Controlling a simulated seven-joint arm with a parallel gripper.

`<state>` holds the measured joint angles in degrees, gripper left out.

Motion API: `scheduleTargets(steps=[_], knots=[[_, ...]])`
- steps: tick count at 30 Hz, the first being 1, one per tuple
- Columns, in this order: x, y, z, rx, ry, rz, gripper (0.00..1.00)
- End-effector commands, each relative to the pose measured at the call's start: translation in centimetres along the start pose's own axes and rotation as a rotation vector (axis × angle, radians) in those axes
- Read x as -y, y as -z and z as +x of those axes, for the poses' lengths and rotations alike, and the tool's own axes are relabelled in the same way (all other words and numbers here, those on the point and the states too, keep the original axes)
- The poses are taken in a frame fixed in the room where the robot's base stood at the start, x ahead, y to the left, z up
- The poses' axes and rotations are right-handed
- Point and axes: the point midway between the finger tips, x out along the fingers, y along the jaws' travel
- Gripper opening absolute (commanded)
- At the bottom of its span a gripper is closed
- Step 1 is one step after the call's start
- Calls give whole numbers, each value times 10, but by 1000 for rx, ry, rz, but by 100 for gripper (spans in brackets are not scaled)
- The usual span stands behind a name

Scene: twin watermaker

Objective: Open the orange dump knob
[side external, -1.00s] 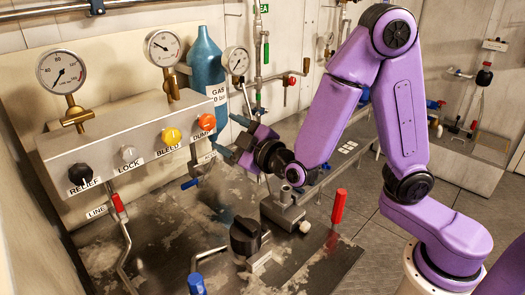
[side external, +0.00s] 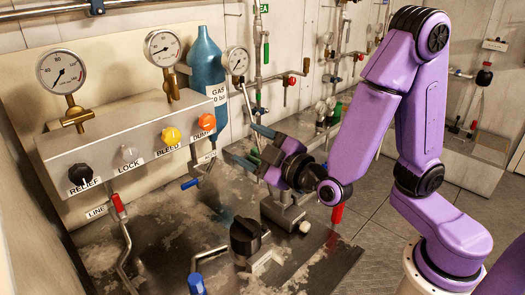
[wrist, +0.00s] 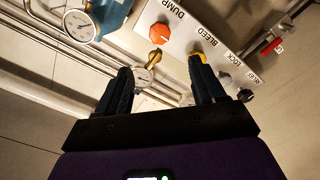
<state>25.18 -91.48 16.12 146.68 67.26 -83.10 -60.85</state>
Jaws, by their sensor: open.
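The orange dump knob (side external: 206,122) is at the right end of the panel's front face, above its DUMP label. It also shows at the top of the wrist view (wrist: 160,32), with nothing touching it. My gripper (side external: 245,145) is open and empty, to the right of the knob and apart from it. In the wrist view its two dark fingers (wrist: 160,78) are spread wide, below the knob in the picture. The right finger overlaps the lower part of the yellow bleed knob (wrist: 196,54); I cannot tell its distance from it.
The grey panel (side external: 130,122) also carries the lock knob (side external: 128,153) and black relief knob (side external: 80,175). Gauges stand on top, and a blue gas bottle (side external: 207,65) is behind. A black-handled valve (side external: 246,236) and blue lever (side external: 196,284) rise from the worktop.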

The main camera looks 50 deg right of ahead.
Motion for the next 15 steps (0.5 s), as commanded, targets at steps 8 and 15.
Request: scheduleTargets(steps=[8, 15], knots=[[0, 0, -20, -1, 1, 0, 69], [0, 0, -27, 0, 0, -1, 69]])
